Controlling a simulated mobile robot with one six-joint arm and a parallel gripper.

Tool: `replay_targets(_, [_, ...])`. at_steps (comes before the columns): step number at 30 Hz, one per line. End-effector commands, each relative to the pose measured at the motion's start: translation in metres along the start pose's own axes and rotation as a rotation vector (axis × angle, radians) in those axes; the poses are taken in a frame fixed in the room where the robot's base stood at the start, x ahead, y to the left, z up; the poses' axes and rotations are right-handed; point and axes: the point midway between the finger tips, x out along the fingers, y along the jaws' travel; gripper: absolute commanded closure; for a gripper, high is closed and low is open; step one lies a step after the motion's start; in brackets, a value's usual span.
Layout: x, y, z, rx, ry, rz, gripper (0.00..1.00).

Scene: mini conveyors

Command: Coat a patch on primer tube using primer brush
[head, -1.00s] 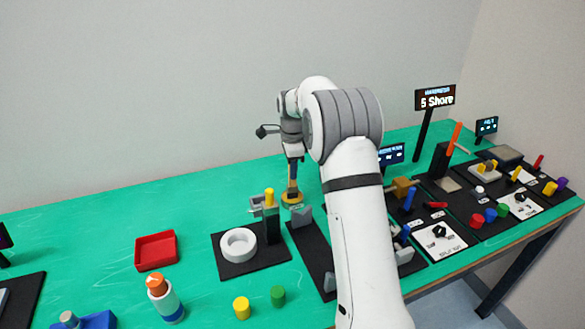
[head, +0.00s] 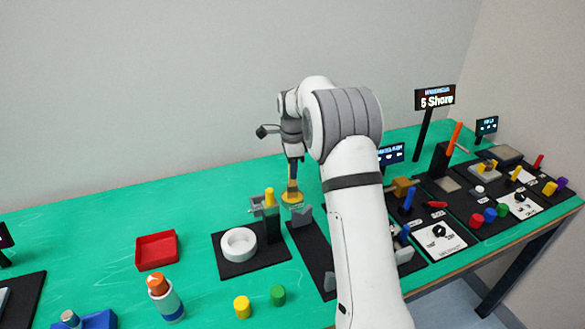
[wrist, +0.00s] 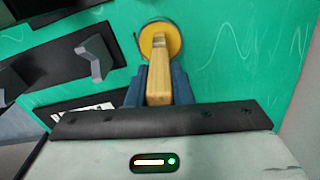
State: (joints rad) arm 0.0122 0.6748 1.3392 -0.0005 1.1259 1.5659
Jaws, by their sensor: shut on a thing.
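My gripper (wrist: 158,88) is shut on a wooden-handled tool, which I take to be the primer brush (wrist: 159,70). The brush points downward from the jaws, and its wooden part also shows in the head view (head: 292,183). A round yellow piece with a dark rim (wrist: 160,40) lies at or just beyond its far end; I cannot tell whether it belongs to the brush or touches it. It also shows low under my gripper in the head view (head: 292,198). I cannot identify the primer tube with certainty; an orange-capped white and blue bottle (head: 168,302) stands at the front left.
A dark mat with grey notched blocks (head: 303,216) lies close by, partly hidden by my arm. Left of it, another mat carries a white ring (head: 239,244) and a yellow-topped post (head: 269,200). A red tray (head: 157,250) sits farther left. The back left tabletop is clear.

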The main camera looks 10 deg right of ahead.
Motion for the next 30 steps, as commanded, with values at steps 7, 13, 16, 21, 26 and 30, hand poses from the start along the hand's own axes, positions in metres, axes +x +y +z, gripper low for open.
replay_targets(7, [-0.005, 0.001, 0.001, 0.0, -0.001, 0.004, 1.0])
replay_targets(13, [-0.022, 0.0, 0.0, 0.0, -0.001, 0.003, 1.0])
replay_targets(16, [-0.031, 0.0, 0.0, 0.0, 0.0, 0.002, 1.0])
replay_targets(21, [-0.044, 0.0, 0.0, 0.0, 0.0, 0.001, 1.0])
replay_targets(26, [-0.057, 0.0, 0.0, 0.0, 0.0, 0.001, 1.0])
replay_targets(30, [-0.068, 0.0, 0.0, 0.0, 0.0, 0.001, 1.0])
